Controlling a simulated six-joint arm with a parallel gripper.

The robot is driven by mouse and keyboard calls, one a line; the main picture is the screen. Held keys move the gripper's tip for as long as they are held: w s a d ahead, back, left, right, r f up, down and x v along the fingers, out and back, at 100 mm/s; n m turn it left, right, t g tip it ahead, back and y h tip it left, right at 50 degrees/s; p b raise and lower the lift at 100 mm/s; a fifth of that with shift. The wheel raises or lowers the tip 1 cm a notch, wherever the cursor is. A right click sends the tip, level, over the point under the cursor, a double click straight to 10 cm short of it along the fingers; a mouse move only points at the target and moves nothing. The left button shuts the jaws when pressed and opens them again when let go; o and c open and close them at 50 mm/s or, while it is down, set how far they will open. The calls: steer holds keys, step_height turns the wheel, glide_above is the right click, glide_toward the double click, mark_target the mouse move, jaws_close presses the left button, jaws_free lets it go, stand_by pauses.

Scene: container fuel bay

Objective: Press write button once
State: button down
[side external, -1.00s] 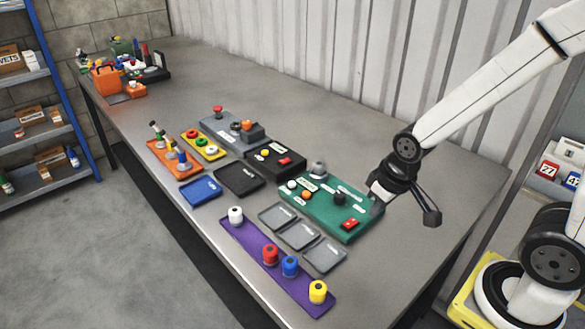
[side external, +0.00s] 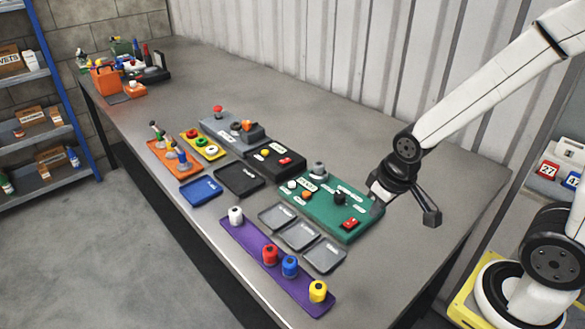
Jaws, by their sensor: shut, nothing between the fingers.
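A green control panel (side external: 322,216) lies on the grey bench. It carries a white button (side external: 292,185), an orange button (side external: 306,195), a dark knob (side external: 340,197), a red rocker switch (side external: 350,223) and a grey dome (side external: 319,169) at its back edge. Its white labels are too small to read, so I cannot tell which control is the write button. The wrist partly hides the panel's far right corner.
Left of the panel are a black box (side external: 274,164) with buttons, a grey box (side external: 222,133), a yellow panel (side external: 204,153) and an orange panel (side external: 170,162). Grey trays (side external: 300,235) and a purple strip (side external: 247,239) with coloured knobs lie in front. The bench behind is clear.

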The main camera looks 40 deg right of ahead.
stand_by(0.7)
step_height(320, 180, up, 3)
steer(key=m+t+y, duration=0.1)
steer(key=m+t, duration=0.6)
steer(key=m, duration=0.1)
glide_above(308, 195)
steer(key=shift+s+f, duration=0.1)
steer(key=shift+f, duration=4.35)
